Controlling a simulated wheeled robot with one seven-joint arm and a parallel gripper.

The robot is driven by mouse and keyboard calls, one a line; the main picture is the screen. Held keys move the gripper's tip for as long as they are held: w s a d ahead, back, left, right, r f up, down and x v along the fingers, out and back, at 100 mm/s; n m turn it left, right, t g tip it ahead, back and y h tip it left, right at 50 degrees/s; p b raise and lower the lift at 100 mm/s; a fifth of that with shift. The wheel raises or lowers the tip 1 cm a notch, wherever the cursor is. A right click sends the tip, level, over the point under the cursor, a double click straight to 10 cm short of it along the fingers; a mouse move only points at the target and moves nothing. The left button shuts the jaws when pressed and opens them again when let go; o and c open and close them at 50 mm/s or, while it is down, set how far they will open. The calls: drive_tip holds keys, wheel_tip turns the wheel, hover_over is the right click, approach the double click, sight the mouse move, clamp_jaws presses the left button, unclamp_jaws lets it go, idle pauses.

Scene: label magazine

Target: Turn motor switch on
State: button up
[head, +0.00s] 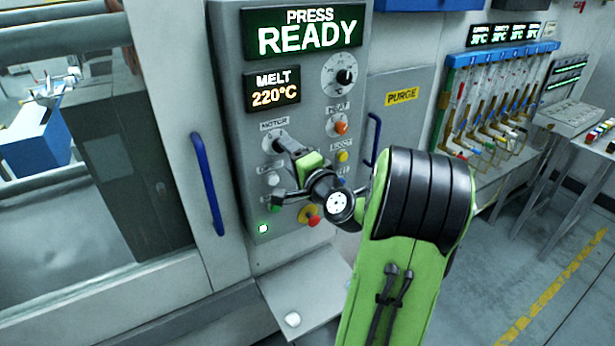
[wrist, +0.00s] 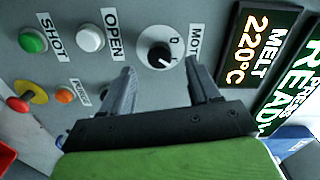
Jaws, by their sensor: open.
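The motor switch (wrist: 158,56) is a black round knob on a white dial in the wrist view, with a white mark on it. A partly cut-off MOTOR label stands beside it. In the head view its white dial (head: 269,134) sits under the MOTOR label on the grey control panel, and the knob is mostly hidden by my gripper (head: 273,151). My gripper (wrist: 162,72) is open in the wrist view. Its two fingers are spread with the knob in the gap between their tips. I cannot tell whether they touch it.
The panel also bears a heat knob (head: 341,125), green (wrist: 33,39) and white (wrist: 90,37) buttons, and a red emergency button (head: 310,214) close below my gripper. Displays show PRESS READY (head: 306,34) and MELT 220°C (head: 273,89). A blue handle (head: 207,184) stands left of the panel.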

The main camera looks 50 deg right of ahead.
drive_tip(key=b+v, duration=0.2)
drive_tip(key=v, duration=0.9)
drive_tip(key=shift+s+b, duration=0.2)
drive_tip(key=shift+b, duration=0.2)
drive_tip(key=shift+a+f, duration=0.1)
drive_tip(key=shift+a, duration=0.05)
